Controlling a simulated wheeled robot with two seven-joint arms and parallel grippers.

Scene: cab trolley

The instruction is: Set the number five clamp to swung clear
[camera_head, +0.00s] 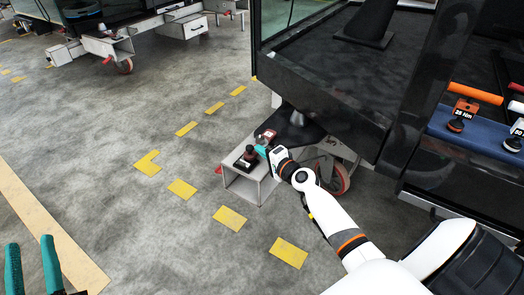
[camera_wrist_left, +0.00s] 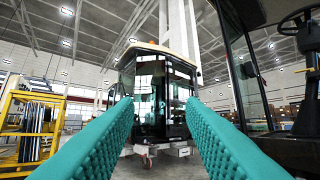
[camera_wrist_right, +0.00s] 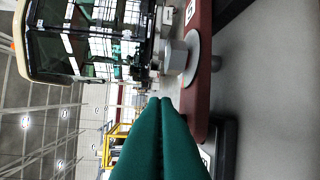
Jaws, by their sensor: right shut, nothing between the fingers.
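The clamp is a dark red bar (camera_head: 265,136) with a black knob and base (camera_head: 245,160), on the grey bracket (camera_head: 241,184) at the trolley's corner. In the right wrist view the red bar (camera_wrist_right: 199,100) runs up the picture past a grey round bolt (camera_wrist_right: 178,57). My right gripper (camera_head: 260,150) is shut and empty, its teal tips (camera_wrist_right: 159,100) close beside the bar; I cannot tell if they touch. My left gripper (camera_head: 27,262) is open and empty, far from the clamp; its fingers (camera_wrist_left: 160,120) stand apart.
The black cab (camera_head: 325,100) stands over the bracket, with a caster wheel (camera_head: 331,176) beside it. A blue tray (camera_head: 470,130) with orange-handled tools is at the right. Another trolley (camera_head: 125,40) is at the back left. The floor between is clear.

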